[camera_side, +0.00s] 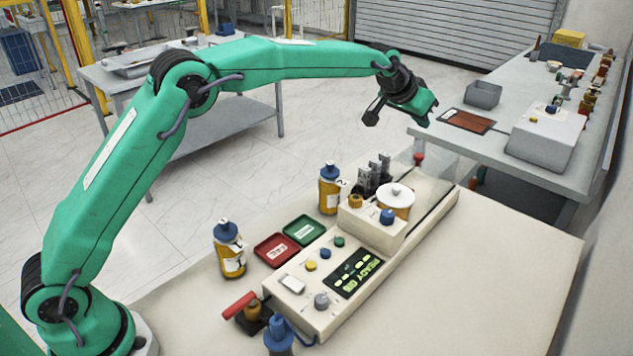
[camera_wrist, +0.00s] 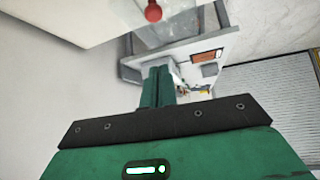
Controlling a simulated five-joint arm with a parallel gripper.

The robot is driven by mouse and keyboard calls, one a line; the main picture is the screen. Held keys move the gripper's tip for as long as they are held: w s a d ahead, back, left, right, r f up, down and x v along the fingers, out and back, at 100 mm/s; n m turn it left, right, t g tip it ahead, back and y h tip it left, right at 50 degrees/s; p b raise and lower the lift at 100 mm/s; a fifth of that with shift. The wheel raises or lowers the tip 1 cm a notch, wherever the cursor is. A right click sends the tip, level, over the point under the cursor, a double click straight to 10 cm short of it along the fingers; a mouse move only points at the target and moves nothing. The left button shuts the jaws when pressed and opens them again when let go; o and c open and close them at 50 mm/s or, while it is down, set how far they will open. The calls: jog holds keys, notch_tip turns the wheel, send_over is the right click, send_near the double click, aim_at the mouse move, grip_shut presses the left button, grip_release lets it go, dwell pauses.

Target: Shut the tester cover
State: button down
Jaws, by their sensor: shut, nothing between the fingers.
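The tester (camera_side: 345,265) is a long cream box on the near table, with a lit panel that reads READY. A clear cover (camera_side: 428,178) stands raised at its far end, with a red knob (camera_side: 418,159) near its top. In the wrist view the knob (camera_wrist: 152,11) and the clear panel (camera_wrist: 178,32) show at the top, partly cut off. My gripper (camera_side: 426,113) is in the air above the knob in the side view, apart from it. In the wrist view its green fingers (camera_wrist: 157,86) are together and empty. The cover's hinge is hard to make out.
A white round-topped jar (camera_side: 396,200) and dark cylinders (camera_side: 372,172) stand at the tester's far part. A grey bench (camera_side: 465,150) stands behind. The near table's right side is clear.

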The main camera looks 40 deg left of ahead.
jog(key=shift+w+f, duration=0.15)
send_over(427, 159)
jog(key=shift+w+d+f, duration=0.1)
jog(key=shift+w+f, duration=0.05)
jog(key=shift+f, duration=1.65)
jog(key=shift+w+f, duration=0.15)
jog(key=shift+f, duration=1.6)
jog(key=shift+s, duration=0.1)
jog(key=shift+s, duration=0.2)
jog(key=shift+s+a+f, duration=0.15)
jog(key=shift+s+f, duration=0.05)
jog(key=shift+s, duration=0.6)
jog(key=shift+s+a+f, duration=0.15)
jog(key=shift+s, duration=0.65)
jog(key=shift+s, duration=0.15)
